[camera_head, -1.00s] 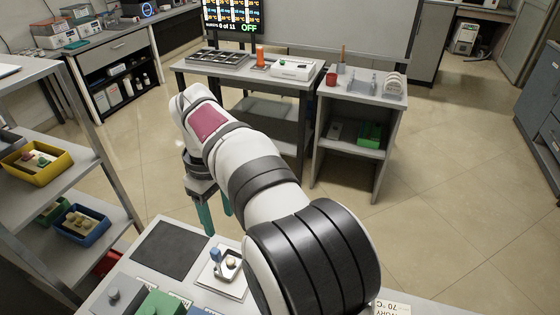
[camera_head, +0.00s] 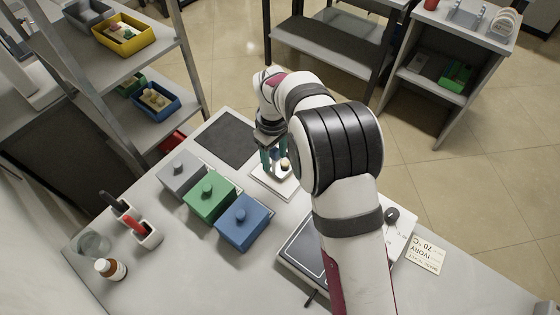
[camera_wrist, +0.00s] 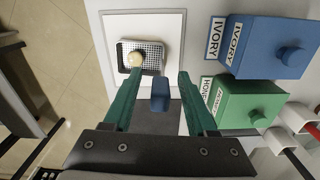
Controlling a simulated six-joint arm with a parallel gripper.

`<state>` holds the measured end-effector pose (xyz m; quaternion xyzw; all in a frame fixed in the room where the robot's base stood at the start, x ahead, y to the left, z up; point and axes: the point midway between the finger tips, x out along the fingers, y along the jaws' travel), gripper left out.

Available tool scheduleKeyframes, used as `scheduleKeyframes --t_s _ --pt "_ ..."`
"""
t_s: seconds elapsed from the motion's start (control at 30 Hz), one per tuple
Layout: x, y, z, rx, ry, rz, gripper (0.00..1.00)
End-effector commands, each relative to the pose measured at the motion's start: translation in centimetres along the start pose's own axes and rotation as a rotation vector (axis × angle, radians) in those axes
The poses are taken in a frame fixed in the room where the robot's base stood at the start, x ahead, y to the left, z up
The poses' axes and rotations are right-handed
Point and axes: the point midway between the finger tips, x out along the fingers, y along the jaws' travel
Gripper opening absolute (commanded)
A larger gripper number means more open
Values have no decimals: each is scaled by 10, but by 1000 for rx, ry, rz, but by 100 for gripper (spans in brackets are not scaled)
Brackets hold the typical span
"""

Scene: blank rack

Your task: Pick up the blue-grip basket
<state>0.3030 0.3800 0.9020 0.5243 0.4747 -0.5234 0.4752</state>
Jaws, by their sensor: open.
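The blue-grip basket is a small wire-mesh basket (camera_wrist: 152,52) on a white square plate (camera_wrist: 172,28) in the wrist view. Its blue grip (camera_wrist: 160,94) points toward my gripper (camera_wrist: 159,80), and a round ivory piece (camera_wrist: 135,60) sits at the basket. My two green fingers are open on either side of the blue grip, with gaps visible on both sides. In the head view my gripper (camera_head: 274,168) is over the white plate (camera_head: 264,182) and partly hides the basket.
A grey box (camera_head: 181,170), a green box (camera_head: 203,205) and a blue box (camera_head: 237,232) with knobbed lids stand left of the plate. A dark mat (camera_head: 226,139) lies behind. A dark-topped device (camera_head: 300,248) is partly behind my arm. Shelves with bins stand at left.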

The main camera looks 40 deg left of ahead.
Motion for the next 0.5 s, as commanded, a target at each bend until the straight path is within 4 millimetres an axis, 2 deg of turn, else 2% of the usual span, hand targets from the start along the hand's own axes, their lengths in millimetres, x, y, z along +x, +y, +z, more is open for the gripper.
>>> scheduleKeyframes --t_s 0.07,0.4,0.5 --pt "0 0 0 0 0 0 57" --pt "-1 0 0 0 0 0 0" --pt "-1 0 0 0 0 0 0"
